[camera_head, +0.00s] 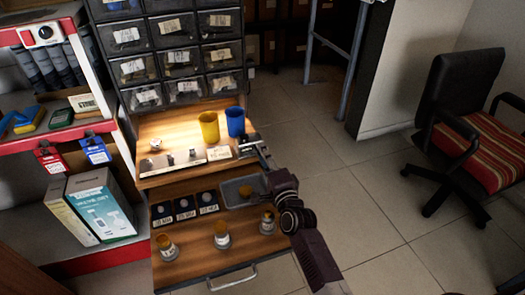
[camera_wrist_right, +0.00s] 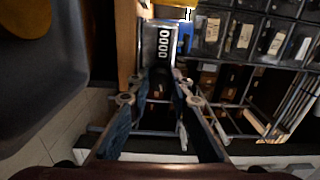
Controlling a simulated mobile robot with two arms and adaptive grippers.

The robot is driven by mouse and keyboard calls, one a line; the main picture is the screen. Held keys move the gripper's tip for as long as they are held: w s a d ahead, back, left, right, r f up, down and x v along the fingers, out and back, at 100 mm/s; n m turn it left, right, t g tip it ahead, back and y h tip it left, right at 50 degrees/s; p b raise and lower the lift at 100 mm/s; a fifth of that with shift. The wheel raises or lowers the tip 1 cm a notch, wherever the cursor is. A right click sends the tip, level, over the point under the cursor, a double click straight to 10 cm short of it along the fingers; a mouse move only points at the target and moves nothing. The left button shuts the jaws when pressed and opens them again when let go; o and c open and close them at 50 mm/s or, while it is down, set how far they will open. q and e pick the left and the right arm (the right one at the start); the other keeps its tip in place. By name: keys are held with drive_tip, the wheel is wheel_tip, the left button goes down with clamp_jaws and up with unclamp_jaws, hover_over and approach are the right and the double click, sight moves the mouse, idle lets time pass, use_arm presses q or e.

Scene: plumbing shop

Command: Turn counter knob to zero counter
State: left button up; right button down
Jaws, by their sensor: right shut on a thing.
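The counter (camera_head: 248,139) is a small metal box at the right edge of the wooden shelf. In the right wrist view the counter (camera_wrist_right: 158,45) shows a dark window with white digits that look like all zeros. My right gripper (camera_head: 264,156) reaches it from the lower right. In the wrist view the tips of my right gripper (camera_wrist_right: 161,76) are close together at the counter's near end, shut on the counter knob, which is mostly hidden between them. My left gripper is not in view.
A yellow cup (camera_head: 209,128) and a blue cup (camera_head: 235,122) stand just behind the counter. Below, an open drawer (camera_head: 190,272) holds several jars and a grey tray (camera_head: 229,196). A chair (camera_head: 470,120) stands at right; the floor between is clear.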

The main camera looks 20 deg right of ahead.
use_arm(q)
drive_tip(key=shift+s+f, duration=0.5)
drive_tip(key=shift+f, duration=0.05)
use_arm(e)
drive_tip(key=shift+d+m, duration=0.1)
drive_tip(key=shift+m, duration=1.1)
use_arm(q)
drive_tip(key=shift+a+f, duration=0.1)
use_arm(e)
drive_tip(key=c, duration=1.7)
unclamp_jaws()
drive_tip(key=shift+c, duration=0.2)
drive_tip(key=shift+s+f, duration=0.1)
drive_tip(key=shift+s, duration=0.05)
drive_tip(key=s, duration=0.7)
drive_tip(key=shift+s, duration=0.4)
drive_tip(key=shift+d, duration=0.1)
